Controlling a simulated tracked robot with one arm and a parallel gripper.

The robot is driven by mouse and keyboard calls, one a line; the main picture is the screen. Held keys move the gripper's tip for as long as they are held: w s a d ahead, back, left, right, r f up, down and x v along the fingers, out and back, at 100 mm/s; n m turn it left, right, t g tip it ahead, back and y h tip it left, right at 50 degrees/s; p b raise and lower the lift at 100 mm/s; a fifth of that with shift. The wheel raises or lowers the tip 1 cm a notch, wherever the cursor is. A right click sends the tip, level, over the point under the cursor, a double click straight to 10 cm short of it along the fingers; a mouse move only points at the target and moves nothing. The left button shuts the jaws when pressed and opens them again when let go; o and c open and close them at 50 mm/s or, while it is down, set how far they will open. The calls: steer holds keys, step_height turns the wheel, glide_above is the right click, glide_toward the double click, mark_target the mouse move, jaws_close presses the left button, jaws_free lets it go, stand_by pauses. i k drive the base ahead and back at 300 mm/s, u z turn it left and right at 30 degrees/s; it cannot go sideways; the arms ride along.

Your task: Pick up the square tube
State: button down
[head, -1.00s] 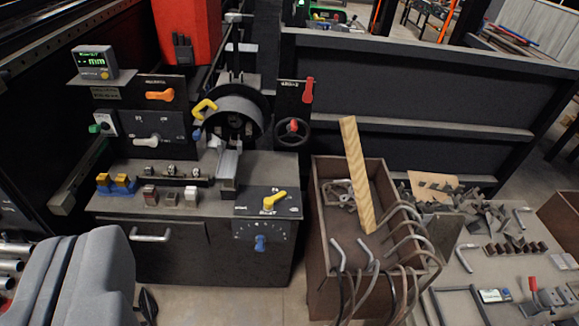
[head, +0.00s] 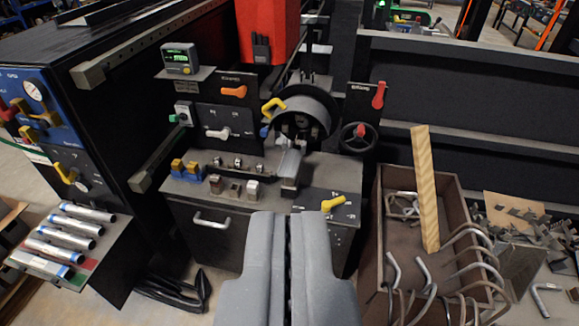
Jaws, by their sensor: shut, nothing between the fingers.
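My gripper (head: 289,218) is at the bottom centre, its two grey fingers pressed together and empty. It points toward the front of the bending machine (head: 190,235) and is apart from any tube.
A brown bin (head: 374,222) at the right holds bent tubes (head: 470,262) and a leaning wooden plank (head: 425,185). A black cabinet with a blue gauge panel (head: 40,100) stands at the left. Black cables (head: 172,290) lie on the floor between shelf and machine.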

mark_target(64, 273)
steer(key=u, duration=1.75)
steer(key=i, duration=2.25)
steer(key=z, duration=0.35)
